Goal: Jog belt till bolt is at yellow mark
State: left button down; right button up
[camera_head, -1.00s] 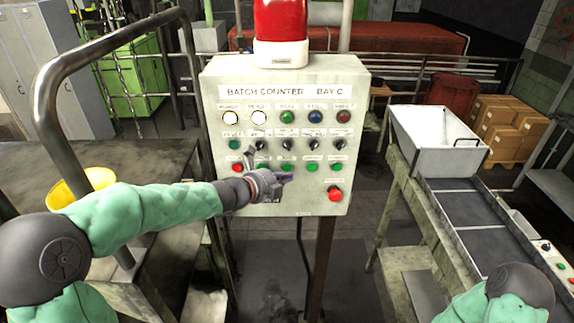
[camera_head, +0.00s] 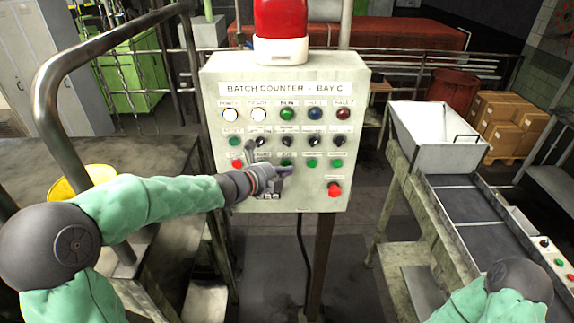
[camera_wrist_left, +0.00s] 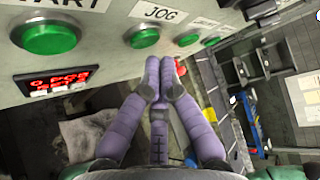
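The grey control panel (camera_head: 350,100), labelled "BATCH COUNTER - BAY C", stands in front of me. My left gripper (camera_head: 288,172) is at its lower buttons. In the left wrist view the purple fingers (camera_wrist_left: 160,64) meet at their tips, empty, just below and right of the green button labelled JOG (camera_wrist_left: 143,38). I cannot tell whether they touch the panel. A green START button (camera_wrist_left: 50,38) is to the left. A belt conveyor (camera_head: 467,206) runs along the right side. I see no bolt or yellow mark. My right gripper is out of view.
A red-digit counter (camera_wrist_left: 62,80) sits below the START button. A red button (camera_head: 334,190) sticks out at the panel's lower right. A white hopper (camera_head: 425,130) stands at the belt's far end. A metal rail (camera_head: 52,110) and yellow bin (camera_head: 68,184) are on the left.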

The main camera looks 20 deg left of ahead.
pick_arm(q)
jog(key=shift+w, duration=0.1)
dwell(0.7)
jog(key=shift+w+a, duration=0.15)
jog(key=shift+w, duration=0.15)
